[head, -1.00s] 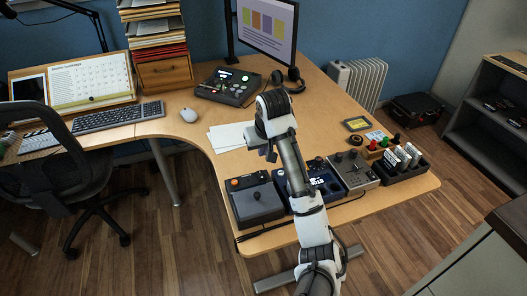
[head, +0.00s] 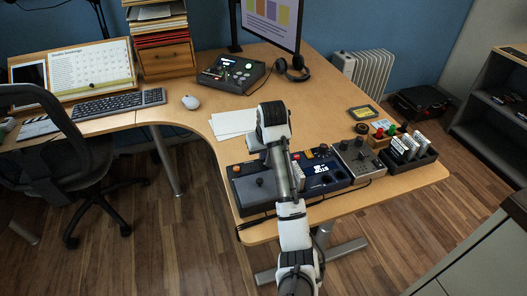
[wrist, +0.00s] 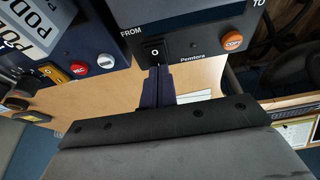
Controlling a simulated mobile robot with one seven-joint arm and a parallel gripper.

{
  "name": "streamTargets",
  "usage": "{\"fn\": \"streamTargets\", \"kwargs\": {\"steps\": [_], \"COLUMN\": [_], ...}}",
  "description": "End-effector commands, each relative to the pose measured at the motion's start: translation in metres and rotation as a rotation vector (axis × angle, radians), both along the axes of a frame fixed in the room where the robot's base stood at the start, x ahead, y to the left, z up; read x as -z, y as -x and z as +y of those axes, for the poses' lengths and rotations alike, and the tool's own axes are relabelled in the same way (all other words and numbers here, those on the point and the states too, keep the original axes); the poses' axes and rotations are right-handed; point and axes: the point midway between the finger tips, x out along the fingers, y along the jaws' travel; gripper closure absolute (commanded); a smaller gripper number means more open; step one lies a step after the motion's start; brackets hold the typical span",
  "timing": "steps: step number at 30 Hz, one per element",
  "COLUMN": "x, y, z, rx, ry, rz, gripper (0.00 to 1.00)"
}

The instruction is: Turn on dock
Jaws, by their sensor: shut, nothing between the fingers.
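A dark box with FROM, TO and Pemtora on it shows at the top of the wrist view (wrist: 205,35); no label reading dock is visible. A small black rocker switch (wrist: 155,50) marked O and an orange button (wrist: 232,41) are on its face. It appears to be the grey box with a black knob in the head view (head: 250,193). My gripper (wrist: 158,70) is shut and empty, its dark blue fingertips just below the switch; whether they touch it I cannot tell. In the head view my arm hides the fingertips.
A navy box with red and white buttons (wrist: 90,55) stands close beside the fingers. In the head view, a grey knob box (head: 362,160) and a black rack (head: 410,153) stand to the right. Loose paper (head: 233,123) lies behind; the desk middle is clear.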

Motion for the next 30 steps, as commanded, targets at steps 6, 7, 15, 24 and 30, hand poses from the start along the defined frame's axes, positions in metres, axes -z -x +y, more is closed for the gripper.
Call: {"fn": "streamTargets", "kwargs": {"steps": [6,7,15,24,30], "x": [0.001,0.001,0.001,-0.001,0.000], "y": [-0.009,-0.010,-0.008,0.003,0.006], "z": [0.000,0.000,0.000,-0.004,-0.005], "rx": [-0.001,-0.001,0.000,0.001,0.000], "ry": [0.000,0.000,0.000,-0.001,0.000], "rz": [0.000,0.000,0.000,0.001,0.000], "gripper": [1.00,1.00,1.00,1.00,1.00]}}
